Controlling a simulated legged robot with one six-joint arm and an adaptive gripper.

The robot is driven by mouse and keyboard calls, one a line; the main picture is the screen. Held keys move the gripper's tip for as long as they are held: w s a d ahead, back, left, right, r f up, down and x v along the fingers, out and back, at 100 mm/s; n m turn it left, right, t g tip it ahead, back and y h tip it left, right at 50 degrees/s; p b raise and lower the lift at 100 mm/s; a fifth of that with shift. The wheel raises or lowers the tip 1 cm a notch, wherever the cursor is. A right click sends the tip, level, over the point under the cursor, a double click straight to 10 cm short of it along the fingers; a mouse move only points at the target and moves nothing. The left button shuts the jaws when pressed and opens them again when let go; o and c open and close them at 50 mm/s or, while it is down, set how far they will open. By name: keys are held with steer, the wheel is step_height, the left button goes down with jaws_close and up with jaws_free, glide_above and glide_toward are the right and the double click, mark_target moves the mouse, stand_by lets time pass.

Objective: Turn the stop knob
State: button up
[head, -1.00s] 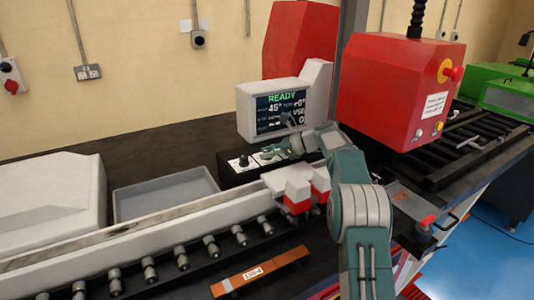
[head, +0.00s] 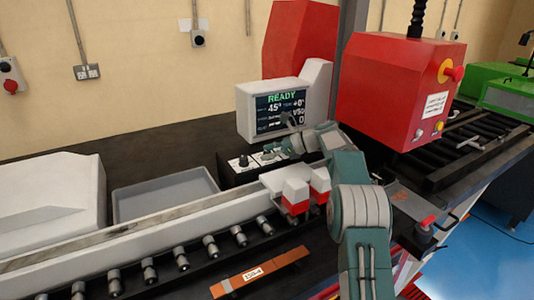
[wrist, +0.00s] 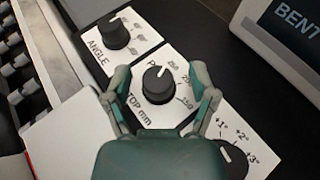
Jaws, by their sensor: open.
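The stop knob (wrist: 157,84) is a black knob with a white pointer line on a white plate, with "TOP mm" and numbers such as 150 readable around it. In the wrist view my gripper (wrist: 160,74) is open, with one finger on each side of this knob. Gaps show between the fingers and the knob. The head view shows my gripper (head: 268,154) over the control panel (head: 233,178), where it hides the stop knob.
The angle knob (wrist: 116,34) sits left of the stop knob, and a degree-marked knob (wrist: 233,158) lies to the right. The display (head: 280,109) reads READY and 45° behind the panel. A grey tray (head: 165,192) and red-tipped clamp blocks (head: 296,196) stand nearby.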

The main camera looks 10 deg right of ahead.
steer(key=v, duration=0.7)
steer(key=shift+d, duration=0.3)
steer(key=shift+a, duration=0.1)
